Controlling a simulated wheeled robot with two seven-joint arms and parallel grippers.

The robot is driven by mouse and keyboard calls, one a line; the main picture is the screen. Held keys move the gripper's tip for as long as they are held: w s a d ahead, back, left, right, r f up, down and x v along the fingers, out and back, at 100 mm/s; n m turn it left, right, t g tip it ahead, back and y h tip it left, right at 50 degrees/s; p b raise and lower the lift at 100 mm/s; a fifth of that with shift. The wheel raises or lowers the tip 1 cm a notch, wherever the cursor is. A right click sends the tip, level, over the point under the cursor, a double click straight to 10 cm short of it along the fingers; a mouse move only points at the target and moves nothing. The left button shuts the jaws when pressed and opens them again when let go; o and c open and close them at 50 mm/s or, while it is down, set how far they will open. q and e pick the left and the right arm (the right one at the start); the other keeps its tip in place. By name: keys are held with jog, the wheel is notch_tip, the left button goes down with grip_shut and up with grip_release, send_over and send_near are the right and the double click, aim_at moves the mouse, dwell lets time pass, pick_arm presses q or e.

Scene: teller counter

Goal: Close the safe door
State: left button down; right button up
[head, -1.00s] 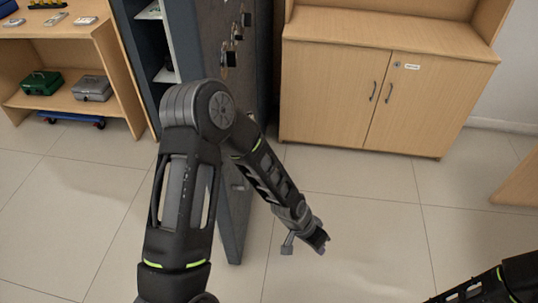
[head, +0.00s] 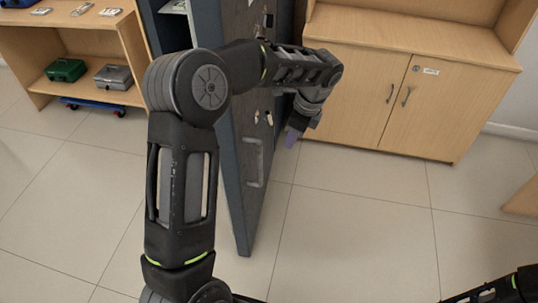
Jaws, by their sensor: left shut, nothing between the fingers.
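The safe (head: 172,32) is a dark grey cabinet at the upper middle, with a light shelf inside. Its grey door (head: 240,190) stands open, swung out toward me, with a handle (head: 254,162) and hooks with small items on the face at the right. My left arm crosses in front of the door and hides part of it and of the safe opening. My left gripper (head: 291,137) is shut and empty, to the right of the door face, pointing down. I cannot tell whether it touches the door. My right gripper is not in view; only part of my right arm shows at the bottom right.
A wooden cabinet (head: 440,110) stands right of the safe door. A wooden shelf (head: 93,98) at the left holds a green box (head: 66,70) and a grey box (head: 113,77). A blue wheeled dolly (head: 90,105) is below. The tiled floor (head: 350,230) in front is clear.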

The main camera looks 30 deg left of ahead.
pick_arm(q)
jog(key=shift+f, duration=0.1)
jog(key=s+a+f, duration=0.1)
jog(key=a+f, duration=0.5)
jog(key=f, duration=0.3)
jog(key=shift+a+f+p, duration=0.15)
jog(key=shift+f+p, duration=0.2)
jog(key=shift+s+a, duration=0.1)
jog(key=shift+s, duration=0.05)
